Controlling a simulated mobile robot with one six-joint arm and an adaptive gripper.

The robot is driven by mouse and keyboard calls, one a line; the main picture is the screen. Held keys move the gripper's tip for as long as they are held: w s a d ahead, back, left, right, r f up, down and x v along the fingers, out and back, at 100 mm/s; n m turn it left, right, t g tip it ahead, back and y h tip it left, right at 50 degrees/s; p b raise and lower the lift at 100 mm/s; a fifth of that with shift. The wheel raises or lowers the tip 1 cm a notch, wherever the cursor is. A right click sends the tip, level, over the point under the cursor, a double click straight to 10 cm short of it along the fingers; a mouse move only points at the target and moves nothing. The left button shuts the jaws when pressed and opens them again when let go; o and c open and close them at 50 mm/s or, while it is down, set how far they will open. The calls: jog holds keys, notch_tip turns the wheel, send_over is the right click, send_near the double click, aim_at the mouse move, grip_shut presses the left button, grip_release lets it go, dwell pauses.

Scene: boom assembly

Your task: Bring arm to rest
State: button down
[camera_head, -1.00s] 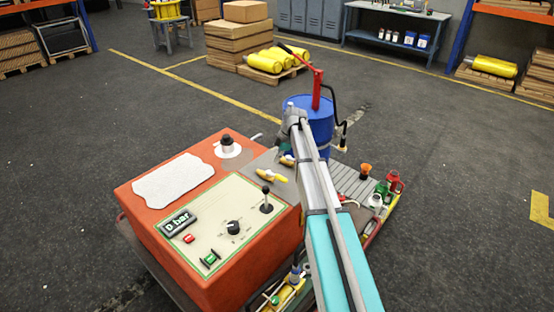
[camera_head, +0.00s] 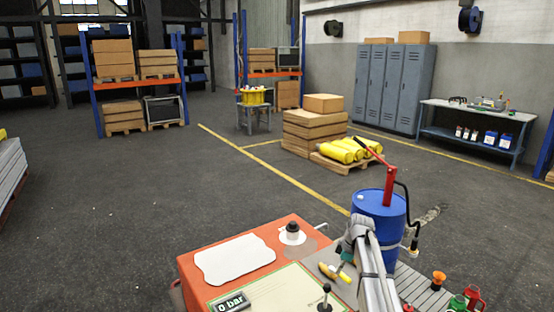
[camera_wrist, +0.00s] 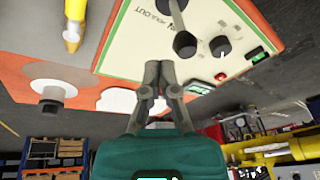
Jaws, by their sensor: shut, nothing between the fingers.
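My arm (camera_head: 374,272) reaches up from the bottom edge in the head view, over the right side of the orange control box (camera_head: 190,270). Its end is near the blue drum (camera_head: 380,213), but the fingertips cannot be made out there. In the wrist view my gripper (camera_wrist: 152,90) is shut and empty, its two grey fingers together. The panel with black knobs (camera_wrist: 185,44) and a lever shows beyond the fingers. A yellow-handled item (camera_wrist: 73,30) shows at the upper left of the wrist view.
The blue drum carries a red hand pump (camera_head: 389,185) with a black hose. Coloured containers (camera_head: 468,298) stand at the lower right. Stacked boxes (camera_head: 315,130) and yellow cylinders (camera_head: 345,150) lie farther back.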

jog(key=s+a+m+h, duration=0.1)
jog(key=s+a+m, duration=0.2)
jog(key=s+m, duration=0.4)
jog(key=s+a+m+h, duration=0.2)
jog(key=s+m, duration=0.5)
jog(key=s, duration=1.1)
jog(key=shift+a+f, duration=0.4)
jog(key=shift+w, duration=0.1)
